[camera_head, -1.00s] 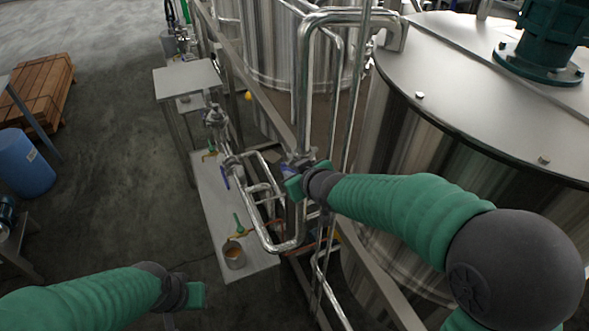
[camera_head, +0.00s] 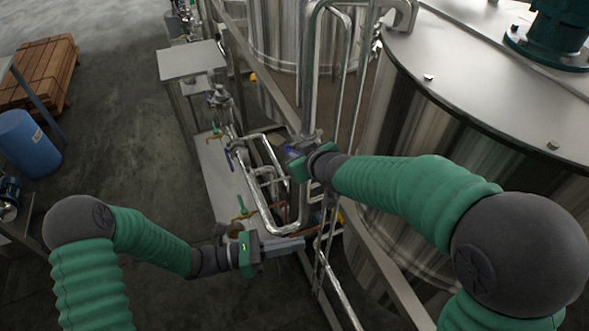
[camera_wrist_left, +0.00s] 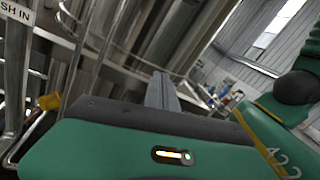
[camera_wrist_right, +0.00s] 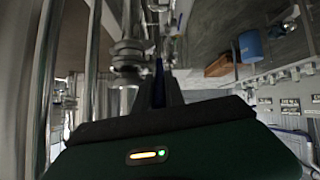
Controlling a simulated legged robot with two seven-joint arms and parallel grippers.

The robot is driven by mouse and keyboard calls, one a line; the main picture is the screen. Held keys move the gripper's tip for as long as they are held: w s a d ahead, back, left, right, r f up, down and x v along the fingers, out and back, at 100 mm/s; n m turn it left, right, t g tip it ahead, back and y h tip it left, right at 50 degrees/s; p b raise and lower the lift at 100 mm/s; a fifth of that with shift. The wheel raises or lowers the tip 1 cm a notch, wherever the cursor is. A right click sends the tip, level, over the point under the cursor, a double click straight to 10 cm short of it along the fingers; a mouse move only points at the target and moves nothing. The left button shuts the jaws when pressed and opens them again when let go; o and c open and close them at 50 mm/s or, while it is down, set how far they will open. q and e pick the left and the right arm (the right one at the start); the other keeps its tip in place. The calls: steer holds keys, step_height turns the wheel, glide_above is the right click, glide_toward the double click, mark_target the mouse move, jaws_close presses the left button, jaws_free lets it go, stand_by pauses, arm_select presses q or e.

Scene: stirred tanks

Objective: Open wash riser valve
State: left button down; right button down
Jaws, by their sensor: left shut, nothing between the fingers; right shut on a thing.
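A valve with a blue handle (camera_head: 291,152) sits on the upright steel riser pipe (camera_head: 310,75). My right gripper (camera_head: 299,162) is at this valve and shut on the blue handle; its fingers hide most of it. In the right wrist view the blue handle (camera_wrist_right: 159,72) shows as a strip at the closed fingers (camera_wrist_right: 158,88). My left gripper (camera_head: 302,243) is shut and empty, below the right one, beside the lower pipe bend. In the left wrist view its closed fingers (camera_wrist_left: 162,92) point toward blurred steel pipes.
Another blue handle (camera_head: 229,160) and a green handle (camera_head: 243,206) are on the piping to the left. A steel bench (camera_head: 213,165) stands under it. A large tank (camera_head: 480,110) is at the right. A cut-off label (camera_wrist_left: 15,14) reads "SH IN".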

steer(key=shift+w+r, duration=0.1)
steer(key=shift+r, duration=0.1)
arm_select(q)
steer(key=w+a+r+n+t, duration=0.1)
steer(key=w+a+n+t, duration=0.3)
steer(key=w+n+t, duration=0.55)
steer(key=w+d+r, duration=0.5)
steer(key=w+r, duration=0.1)
steer(key=r, duration=0.1)
steer(key=shift+w+d, duration=0.35)
steer(key=shift+w, duration=0.05)
steer(key=shift+t, duration=0.25)
